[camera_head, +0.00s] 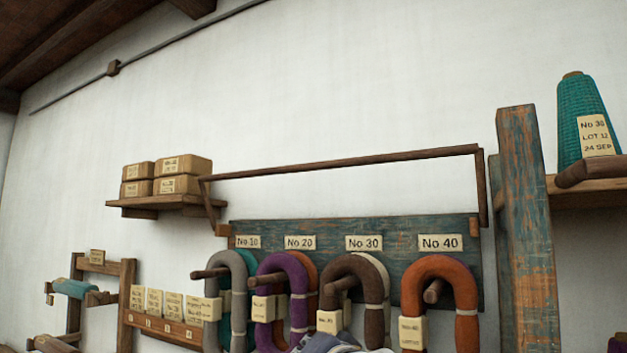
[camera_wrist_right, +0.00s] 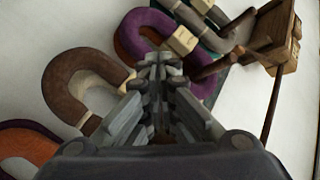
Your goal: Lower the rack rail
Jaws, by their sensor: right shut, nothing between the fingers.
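The rack rail (camera_head: 340,163) is a thin brown wooden bar, raised above the blue-green peg board (camera_head: 330,232). A side arm at each end runs down to the board. In the right wrist view, a thin dark rod (camera_wrist_right: 272,105) at the right looks like part of it. My right gripper (camera_wrist_right: 157,62) is shut and empty, in front of the hanging yarn hanks and apart from the rod. In the head view only a grey piece shows at the bottom edge, probably this gripper; its fingers cannot be made out. My left gripper is not in view.
Grey, purple, brown (camera_head: 375,275) and orange (camera_head: 440,270) hanks hang on pegs below the rail. A shelf (camera_head: 165,201) with boxes stands left, close to the rail's left end. A worn post (camera_head: 527,230) and a teal cone (camera_head: 580,110) are right.

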